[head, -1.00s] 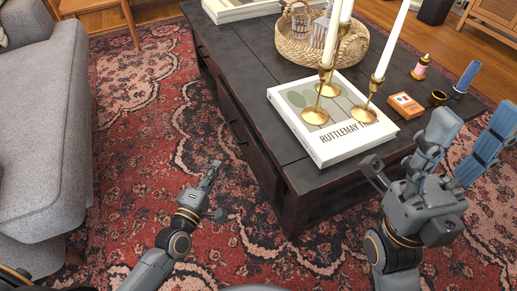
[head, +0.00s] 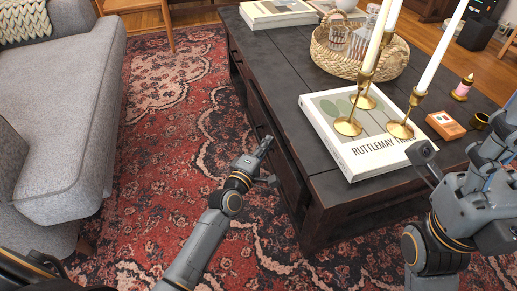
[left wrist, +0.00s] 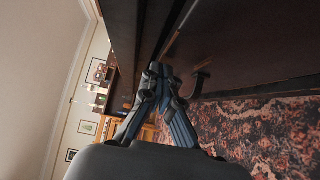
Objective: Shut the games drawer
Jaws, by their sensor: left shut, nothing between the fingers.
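The dark wooden coffee table (head: 300,150) has its drawer side facing left in the head view. That side, with dark drawer fronts (head: 262,122), is steeply foreshortened, and I cannot tell how far any drawer stands out. My left gripper (head: 267,143) is shut and empty, low beside this side. In the left wrist view its fingertips (left wrist: 157,70) are together close to the dark drawer side, near a dark curved handle (left wrist: 203,74); contact is unclear. My right gripper (head: 503,135) is open and empty at the right edge, partly cut off, near the table's front right.
On the table are a large book (head: 352,160) under brass candlesticks, a wicker tray (head: 345,65), an orange box (head: 445,125) and a small bottle. A grey sofa (head: 75,115) stands left. Patterned rug (head: 165,150) lies clear between sofa and table.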

